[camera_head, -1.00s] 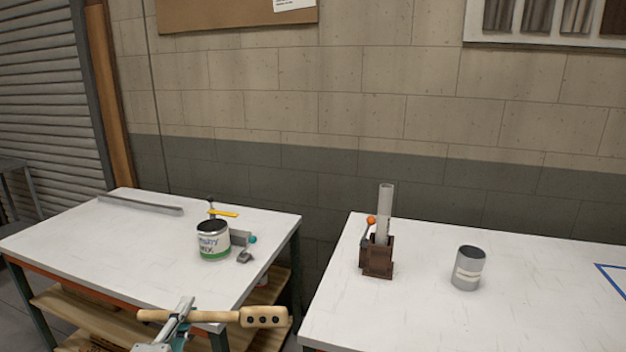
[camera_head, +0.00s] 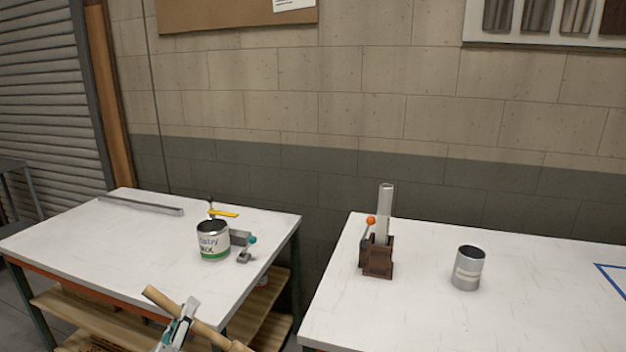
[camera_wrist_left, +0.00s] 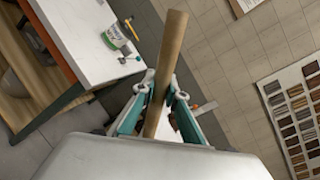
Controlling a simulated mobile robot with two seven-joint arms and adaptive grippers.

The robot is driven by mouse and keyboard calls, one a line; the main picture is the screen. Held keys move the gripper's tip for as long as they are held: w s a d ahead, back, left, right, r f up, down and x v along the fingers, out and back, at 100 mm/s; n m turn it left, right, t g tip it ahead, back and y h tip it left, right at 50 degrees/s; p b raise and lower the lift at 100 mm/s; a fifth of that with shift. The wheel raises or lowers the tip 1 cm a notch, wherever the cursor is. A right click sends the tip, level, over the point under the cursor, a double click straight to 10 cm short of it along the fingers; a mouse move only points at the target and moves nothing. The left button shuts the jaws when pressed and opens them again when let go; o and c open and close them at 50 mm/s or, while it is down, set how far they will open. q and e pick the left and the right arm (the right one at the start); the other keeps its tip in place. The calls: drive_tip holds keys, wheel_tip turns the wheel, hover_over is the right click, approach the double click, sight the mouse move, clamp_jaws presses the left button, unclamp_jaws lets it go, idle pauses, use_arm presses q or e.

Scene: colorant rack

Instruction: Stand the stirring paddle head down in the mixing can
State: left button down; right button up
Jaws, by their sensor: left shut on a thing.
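The wooden stirring paddle (camera_head: 162,301) is in my left gripper (camera_head: 183,318), held in the air in front of the left table. It slants from upper left down to lower right. Its head is at the lower right, partly cut off by the picture edge. In the left wrist view the paddle's shaft (camera_wrist_left: 172,50) runs between the two fingers (camera_wrist_left: 163,94). The mixing can (camera_head: 212,247), white and green with a dark open top, stands upright on the left table, apart from the paddle. It also shows in the left wrist view (camera_wrist_left: 115,37). My right gripper is not in view.
Beside the can are a small grey device with a teal knob (camera_head: 252,240) and a yellow strip (camera_head: 224,213). A metal bar (camera_head: 140,205) lies at the back. The right table (camera_head: 430,318) holds a brown stand (camera_head: 378,262) with a tube and a grey can (camera_head: 468,270).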

use_arm(q)
drive_tip(key=m, duration=0.4)
drive_tip(key=shift+r, duration=0.1)
drive_tip(key=m, duration=0.5)
